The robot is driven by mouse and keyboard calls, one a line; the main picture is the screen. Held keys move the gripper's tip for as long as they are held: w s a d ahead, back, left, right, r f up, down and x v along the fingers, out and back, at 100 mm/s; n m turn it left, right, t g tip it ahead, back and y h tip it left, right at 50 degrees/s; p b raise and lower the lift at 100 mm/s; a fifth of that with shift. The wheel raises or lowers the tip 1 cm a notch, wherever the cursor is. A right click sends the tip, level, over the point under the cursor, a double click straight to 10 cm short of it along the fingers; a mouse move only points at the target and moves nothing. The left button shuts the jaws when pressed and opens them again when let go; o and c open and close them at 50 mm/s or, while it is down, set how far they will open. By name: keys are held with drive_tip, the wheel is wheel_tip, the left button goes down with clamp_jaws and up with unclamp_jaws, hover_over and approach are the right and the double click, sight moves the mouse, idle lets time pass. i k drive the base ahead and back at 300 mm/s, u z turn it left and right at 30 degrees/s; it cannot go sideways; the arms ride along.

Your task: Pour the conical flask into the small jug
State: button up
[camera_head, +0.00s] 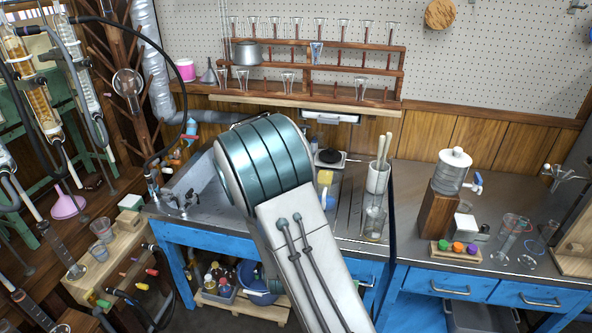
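My gripper is not in view; a large teal-and-white link of my arm fills the middle and hides part of the counter and sink behind it. I cannot single out the conical flask with certainty. Several small tapered clear glass vessels (289,80) stand on the wooden wall rack. Clear glassware (511,226) also stands on the right counter. I cannot tell which vessel is the small jug. Two small clear cups (101,228) stand on a wooden stand at the left, and a grey metal pot (247,54) sits on the rack.
A steel counter (415,220) on blue cabinets runs across the back. Glass tubing and hoses crowd the left. Bare counter shows left of the dispenser.

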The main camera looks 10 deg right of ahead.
sight(328, 180)
drive_tip(key=u, duration=0.25)
drive_tip(key=i, duration=1.15)
drive_tip(key=z, duration=0.1)
